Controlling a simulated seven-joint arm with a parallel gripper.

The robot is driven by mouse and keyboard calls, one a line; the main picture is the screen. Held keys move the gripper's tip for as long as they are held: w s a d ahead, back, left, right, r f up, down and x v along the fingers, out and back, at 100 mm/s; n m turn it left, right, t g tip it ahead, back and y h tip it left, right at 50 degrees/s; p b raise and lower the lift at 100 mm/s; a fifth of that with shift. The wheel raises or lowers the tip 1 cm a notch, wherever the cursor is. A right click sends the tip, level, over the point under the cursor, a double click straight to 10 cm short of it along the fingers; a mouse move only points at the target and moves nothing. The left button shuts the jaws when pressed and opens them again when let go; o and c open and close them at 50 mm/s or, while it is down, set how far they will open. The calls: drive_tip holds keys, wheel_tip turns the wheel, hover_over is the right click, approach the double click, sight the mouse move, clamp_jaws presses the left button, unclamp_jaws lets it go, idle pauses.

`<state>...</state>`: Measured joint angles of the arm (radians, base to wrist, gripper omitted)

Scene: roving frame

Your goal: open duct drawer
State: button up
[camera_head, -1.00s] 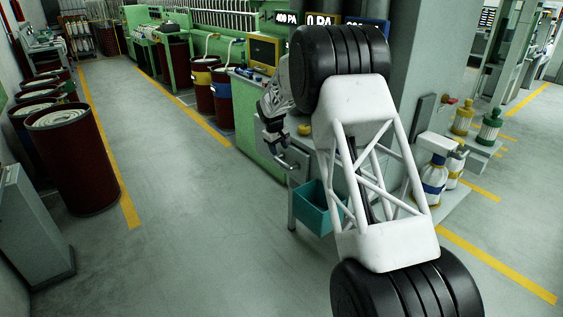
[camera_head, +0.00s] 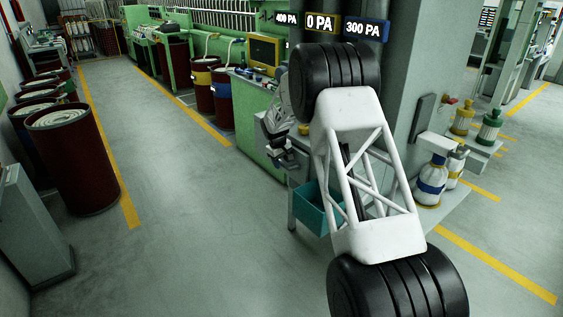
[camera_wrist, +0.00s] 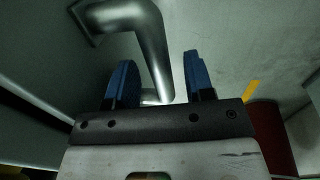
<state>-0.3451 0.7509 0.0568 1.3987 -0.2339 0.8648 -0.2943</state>
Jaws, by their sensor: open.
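A thick grey metal bar handle (camera_wrist: 150,50) shows in the wrist view, bent at the upper left where it meets a grey surface. My gripper (camera_wrist: 158,82) is open, with one blue finger to the left of the bar's lower end and one to the right. I cannot tell whether either finger touches it. In the head view my wrist (camera_head: 279,125) is low by the green machine's end, and my arm hides the fingers and handle. The drawer front is not clear, so I cannot tell how far it is open.
A teal bin (camera_head: 312,208) hangs below the work area. A shelf with white bottles (camera_head: 432,180) stands to the right. Pressure signs (camera_head: 323,24) are above. Dark red drums (camera_head: 72,160) line the left. The floor aisle between is clear.

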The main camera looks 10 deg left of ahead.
clamp_jaws()
drive_tip(key=s+a, duration=1)
drive_tip(key=a, duration=0.1)
drive_tip(key=shift+s, duration=0.35)
drive_tip(key=shift+r, duration=0.1)
unclamp_jaws()
drive_tip(key=shift+d, duration=0.1)
wheel_tip(320, 180, up, 8)
drive_tip(key=s+a, duration=0.1)
drive_tip(key=shift+f, duration=0.2)
idle(0.5)
